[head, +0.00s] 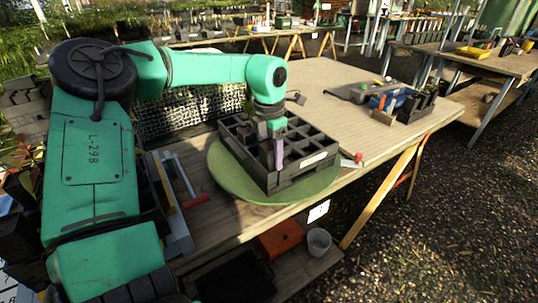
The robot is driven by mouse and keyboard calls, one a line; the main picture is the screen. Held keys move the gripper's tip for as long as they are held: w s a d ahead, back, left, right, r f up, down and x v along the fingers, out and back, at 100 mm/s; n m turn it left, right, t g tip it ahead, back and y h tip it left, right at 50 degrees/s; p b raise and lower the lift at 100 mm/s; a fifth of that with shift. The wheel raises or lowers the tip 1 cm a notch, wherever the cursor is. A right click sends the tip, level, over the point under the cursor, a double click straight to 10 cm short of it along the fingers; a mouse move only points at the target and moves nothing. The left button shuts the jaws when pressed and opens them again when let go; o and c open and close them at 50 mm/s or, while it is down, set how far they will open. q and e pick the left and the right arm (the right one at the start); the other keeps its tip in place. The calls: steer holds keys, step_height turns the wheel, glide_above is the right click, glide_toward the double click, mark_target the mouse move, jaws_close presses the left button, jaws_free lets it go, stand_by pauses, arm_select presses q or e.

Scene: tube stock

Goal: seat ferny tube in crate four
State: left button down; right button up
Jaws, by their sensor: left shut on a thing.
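A black crate (290,183) with a grid of square cells stands on a round green board (225,180) on the wooden table. It has a pale label on its front right side, too small to read, so I cannot tell if it is crate four. My left gripper (273,155) points down at the crate's near left part, its fingers low among the cells. It is shut on a dark tube, mostly hidden by the fingers. I cannot tell whether the tube touches the cell floor. My right gripper is out of view.
A grey tray (352,94) with small items and a dark rack (416,108) stand farther right on the table (330,80). A red-tipped tool lies right of the crate. An orange box (280,239) and a grey pot (318,242) sit on a lower shelf.

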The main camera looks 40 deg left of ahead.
arm_select(q)
steer(key=f, duration=0.1)
steer(key=s+f, duration=0.1)
steer(key=f, duration=0.1)
steer(key=shift+s+d+g, duration=0.1)
steer(key=shift+s+g, duration=0.2)
steer(key=shift+g, duration=0.1)
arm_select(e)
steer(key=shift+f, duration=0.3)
arm_select(q)
steer(key=shift+c, duration=0.3)
jaws_free()
steer(key=shift+w+r, duration=0.15)
steer(key=shift+r, duration=0.3)
steer(key=r, duration=0.2)
steer(key=w+r, duration=0.1)
steer(key=r, duration=0.1)
steer(key=shift+w+r, duration=0.1)
steer(key=shift+r, duration=0.1)
step_height(320, 180, up, 12)
steer(key=p, duration=0.1)
glide_above(268, 166)
steer(key=w+a, duration=0.1)
steer(key=w, duration=0.1)
steer(key=shift+s+a+r+t, duration=0.1)
steer(key=shift+a+t, duration=0.1)
steer(key=shift+t, duration=0.2)
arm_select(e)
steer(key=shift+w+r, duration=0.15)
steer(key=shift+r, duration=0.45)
